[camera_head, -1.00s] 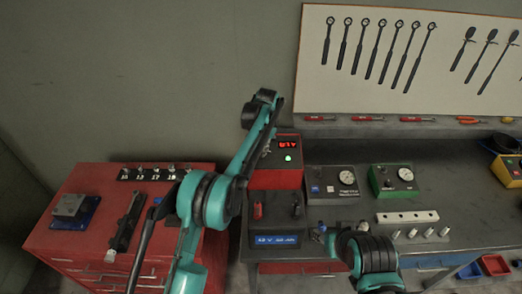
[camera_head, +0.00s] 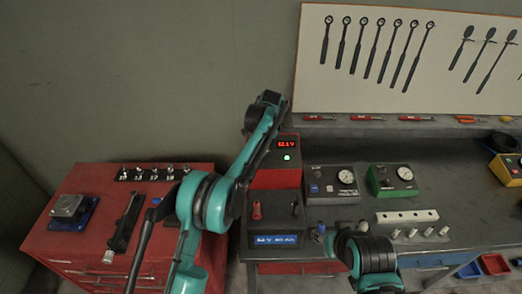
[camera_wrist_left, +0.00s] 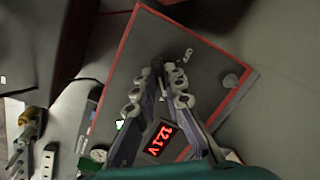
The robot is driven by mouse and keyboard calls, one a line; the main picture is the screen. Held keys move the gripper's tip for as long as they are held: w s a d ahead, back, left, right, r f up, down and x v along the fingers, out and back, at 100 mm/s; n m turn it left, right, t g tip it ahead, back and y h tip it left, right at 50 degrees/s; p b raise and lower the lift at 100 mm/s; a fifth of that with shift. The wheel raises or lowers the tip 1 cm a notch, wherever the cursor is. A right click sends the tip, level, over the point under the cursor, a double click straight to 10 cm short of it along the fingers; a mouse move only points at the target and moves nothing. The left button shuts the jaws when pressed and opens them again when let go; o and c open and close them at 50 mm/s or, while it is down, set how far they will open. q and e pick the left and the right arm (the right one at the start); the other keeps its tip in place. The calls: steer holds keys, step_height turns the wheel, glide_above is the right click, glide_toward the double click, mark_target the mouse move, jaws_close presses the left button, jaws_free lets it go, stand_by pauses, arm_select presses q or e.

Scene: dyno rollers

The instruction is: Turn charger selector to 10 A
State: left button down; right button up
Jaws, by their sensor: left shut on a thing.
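The charger (camera_head: 275,178) is a red box with a dark grey face and a lit red display at the back of the bench. In the left wrist view its grey face (camera_wrist_left: 205,100) fills the middle, with the display (camera_wrist_left: 160,138) reading 12.1V. My left gripper (camera_wrist_left: 165,68) is shut at the face, its fingertips close together. The selector is not clearly visible; the fingertips hide what they hold. A grey round knob (camera_wrist_left: 231,80) stands to the right, clear of the fingers. In the head view my left arm hides its gripper. My right gripper (camera_head: 322,235) is small and partly hidden by its arm.
A battery (camera_head: 275,238) with a red terminal stands in front of the charger. Grey (camera_head: 330,185) and green-edged (camera_head: 393,181) gauge boxes stand to its right. A red cabinet (camera_head: 100,240) with a vise and sockets is at the left.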

arm_select(q)
steer(key=c, duration=1.6)
jaws_free()
steer(key=shift+r, duration=0.1)
step_height(320, 180, up, 12)
steer(key=s+d, duration=0.1)
steer(key=s, duration=0.1)
steer(key=shift+d, duration=0.25)
steer(key=shift+w, duration=0.1)
